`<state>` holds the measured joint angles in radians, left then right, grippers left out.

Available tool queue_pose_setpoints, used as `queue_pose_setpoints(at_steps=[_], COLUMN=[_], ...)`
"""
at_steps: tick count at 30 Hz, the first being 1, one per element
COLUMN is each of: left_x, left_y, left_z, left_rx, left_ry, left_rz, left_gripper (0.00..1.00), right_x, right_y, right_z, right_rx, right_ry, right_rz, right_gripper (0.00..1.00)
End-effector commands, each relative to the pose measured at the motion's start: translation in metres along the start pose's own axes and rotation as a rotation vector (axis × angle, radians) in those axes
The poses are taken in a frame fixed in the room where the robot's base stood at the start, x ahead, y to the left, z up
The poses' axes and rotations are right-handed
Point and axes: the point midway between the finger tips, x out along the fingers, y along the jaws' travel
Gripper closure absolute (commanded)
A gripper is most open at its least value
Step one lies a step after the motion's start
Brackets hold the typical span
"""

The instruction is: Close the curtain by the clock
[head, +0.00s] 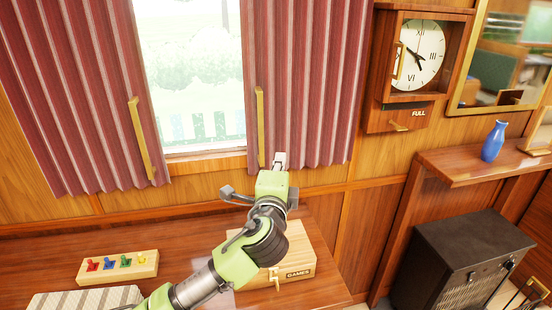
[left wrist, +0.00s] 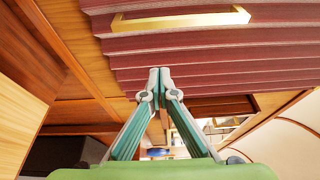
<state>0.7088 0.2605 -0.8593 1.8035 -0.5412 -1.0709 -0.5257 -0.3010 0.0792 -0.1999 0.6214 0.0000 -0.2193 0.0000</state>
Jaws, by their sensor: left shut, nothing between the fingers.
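The red striped curtain by the clock (head: 310,80) hangs gathered at the right side of the window. Its upright brass handle (head: 259,125) is on its left edge. The clock (head: 418,58) is in a wooden case to its right. The other curtain (head: 75,85), with its own brass handle (head: 142,140), hangs at the left, and bare window shows between them. My left gripper (head: 279,160) is shut and empty at the curtain's lower part, right of the handle's lower end. In the left wrist view, the closed fingertips (left wrist: 160,73) are apart from the handle (left wrist: 185,21). My right gripper is out of view.
Below the window, a table (head: 200,232) bears a peg board (head: 118,266), a striped cloth (head: 85,298) and a games box (head: 298,262). A blue vase (head: 493,142) stands on a shelf above a dark stove (head: 460,255) at the right.

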Motion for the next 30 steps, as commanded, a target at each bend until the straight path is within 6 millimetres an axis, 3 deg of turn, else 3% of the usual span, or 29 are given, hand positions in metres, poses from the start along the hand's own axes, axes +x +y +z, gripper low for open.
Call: queue_pose_setpoints(at_steps=[5, 15, 21, 30], left_x=[0.031, 0.082, 0.07, 0.066], left_y=[-0.003, -0.002, -0.002, 0.001], left_z=[0.001, 0.001, 0.029, 0.038], left_rx=[0.001, -0.001, -0.001, -0.003], left_ry=[-0.003, -0.002, -0.001, 0.001], left_rz=[0.002, 0.002, 0.003, 0.002], left_gripper=[1.0, 1.0, 1.0, 1.0], right_x=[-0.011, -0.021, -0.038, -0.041], right_y=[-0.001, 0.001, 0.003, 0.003], right_z=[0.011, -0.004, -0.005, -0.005], right_rx=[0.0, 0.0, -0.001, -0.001], right_ry=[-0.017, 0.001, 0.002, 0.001], right_rz=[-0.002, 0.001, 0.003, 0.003], right_gripper=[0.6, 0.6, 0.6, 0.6])
